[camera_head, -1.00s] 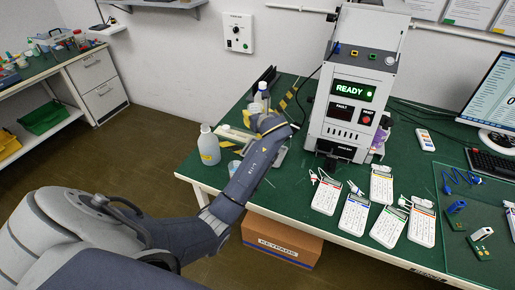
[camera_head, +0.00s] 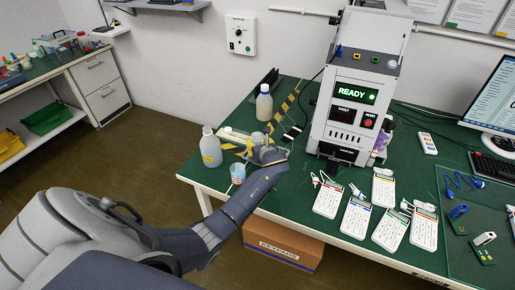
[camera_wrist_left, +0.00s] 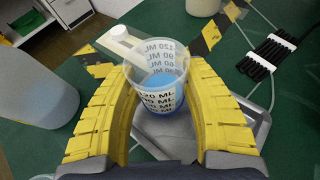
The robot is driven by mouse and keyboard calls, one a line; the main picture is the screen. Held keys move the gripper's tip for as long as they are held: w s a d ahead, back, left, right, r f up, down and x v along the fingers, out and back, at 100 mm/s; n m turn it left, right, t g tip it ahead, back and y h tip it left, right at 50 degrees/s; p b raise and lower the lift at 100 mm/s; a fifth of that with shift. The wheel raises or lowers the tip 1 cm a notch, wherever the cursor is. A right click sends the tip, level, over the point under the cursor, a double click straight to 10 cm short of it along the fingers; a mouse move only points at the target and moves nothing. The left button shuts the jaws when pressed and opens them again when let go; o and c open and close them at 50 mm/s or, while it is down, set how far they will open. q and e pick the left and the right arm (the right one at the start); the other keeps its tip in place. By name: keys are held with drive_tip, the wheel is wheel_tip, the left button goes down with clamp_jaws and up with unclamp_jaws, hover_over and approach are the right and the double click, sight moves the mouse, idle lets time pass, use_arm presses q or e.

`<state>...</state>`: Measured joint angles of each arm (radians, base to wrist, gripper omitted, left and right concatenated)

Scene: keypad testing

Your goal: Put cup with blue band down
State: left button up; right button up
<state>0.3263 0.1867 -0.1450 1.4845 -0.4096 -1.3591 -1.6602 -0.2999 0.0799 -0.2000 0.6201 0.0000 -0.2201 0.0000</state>
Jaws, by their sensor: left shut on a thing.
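The cup with the blue band (camera_wrist_left: 160,92) is a clear measuring cup with dark ML marks and blue low on its side. It stands between the yellow fingers of my left gripper (camera_head: 259,146) in the left wrist view, and the gripper is shut on it. A grey metal plate (camera_wrist_left: 205,135) lies below the cup. I cannot tell whether the cup's base touches it. In the head view the gripper mostly hides the cup. Another small cup (camera_head: 237,173) stands at the table's left edge. My right gripper is not in view.
A white bottle with a yellow label (camera_head: 210,147) stands left of the gripper, and another bottle (camera_head: 264,104) stands behind it. A white-handled tool (camera_wrist_left: 124,40) lies just behind the cup. The tester (camera_head: 357,85) rises at right, with several keypads (camera_head: 328,199) in front.

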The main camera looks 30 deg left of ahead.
use_arm(q)
drive_tip(key=shift+f, duration=1.4)
drive_tip(key=o, duration=0.9)
drive_tip(key=shift+f, duration=0.15)
drive_tip(key=v, duration=1.2)
drive_tip(key=shift+r, duration=0.2)
